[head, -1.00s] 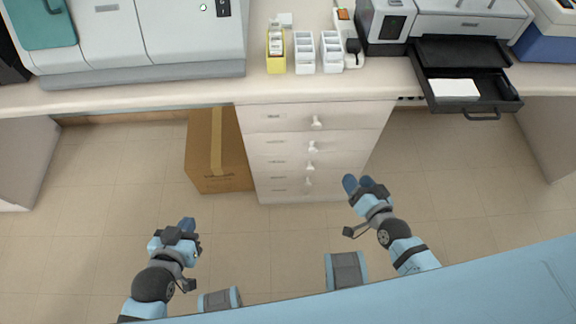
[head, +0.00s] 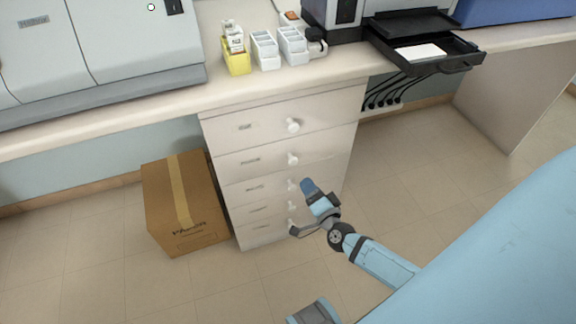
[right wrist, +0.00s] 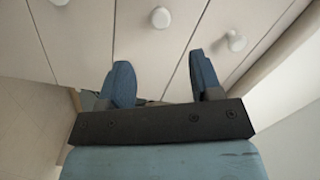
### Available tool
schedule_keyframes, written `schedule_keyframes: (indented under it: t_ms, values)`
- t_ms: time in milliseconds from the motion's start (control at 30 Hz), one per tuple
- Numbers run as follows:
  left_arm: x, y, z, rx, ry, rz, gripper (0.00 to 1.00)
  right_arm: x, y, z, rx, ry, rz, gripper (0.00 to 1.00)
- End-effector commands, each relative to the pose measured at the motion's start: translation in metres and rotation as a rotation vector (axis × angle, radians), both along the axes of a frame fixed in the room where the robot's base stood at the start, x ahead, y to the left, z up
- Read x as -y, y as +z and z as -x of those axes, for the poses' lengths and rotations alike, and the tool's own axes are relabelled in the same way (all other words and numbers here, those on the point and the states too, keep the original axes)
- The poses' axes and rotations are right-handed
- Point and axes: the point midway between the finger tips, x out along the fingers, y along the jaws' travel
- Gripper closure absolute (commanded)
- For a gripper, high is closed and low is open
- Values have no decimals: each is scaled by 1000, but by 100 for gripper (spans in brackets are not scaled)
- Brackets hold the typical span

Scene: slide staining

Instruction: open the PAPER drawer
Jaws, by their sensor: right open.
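A drawer cabinet (head: 222,148) stands under the bench in the head view, with several shut drawers. Each drawer has a small label and a white knob; the labels are too small to read, so I cannot tell which is PAPER. The top knob (head: 292,125) and second knob (head: 293,159) show clearly. My right gripper (head: 308,188) is in front of the lower drawers, close to the third knob. In the right wrist view the right gripper (right wrist: 162,82) is open and empty, its fingers pointing at the drawer fronts. One knob (right wrist: 161,18) lies ahead between the fingertips, apart from them.
A cardboard box (head: 205,205) stands on the floor left of the cabinet. A printer with an extended black tray (head: 445,62) holding white paper sits on the bench, right. A yellow holder (head: 237,66) and white holders (head: 265,52) stand above the cabinet. Floor is clear at right.

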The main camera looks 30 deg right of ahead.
Motion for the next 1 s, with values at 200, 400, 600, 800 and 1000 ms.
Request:
schedule_keyframes:
  t_ms: [200, 400, 600, 800, 1000]
  values:
    - [1, -2, 0, 9, -2, 8, 100, 6, 0, -47, 4, 0, 1, 41]
    - [6, 6, -6, 56, -8, 34, 100, 11, 0, -87, 3, 0, 0, 41]
    - [11, 18, -11, 104, -14, 58, 100, 14, -1, -112, 0, 1, 1, 41]
    - [14, 22, -13, 122, -20, 69, 100, 15, 0, -120, 0, 2, 1, 41]
    - [14, 22, -12, 122, -21, 68, 100, 15, 0, -120, 0, 2, 1, 41]
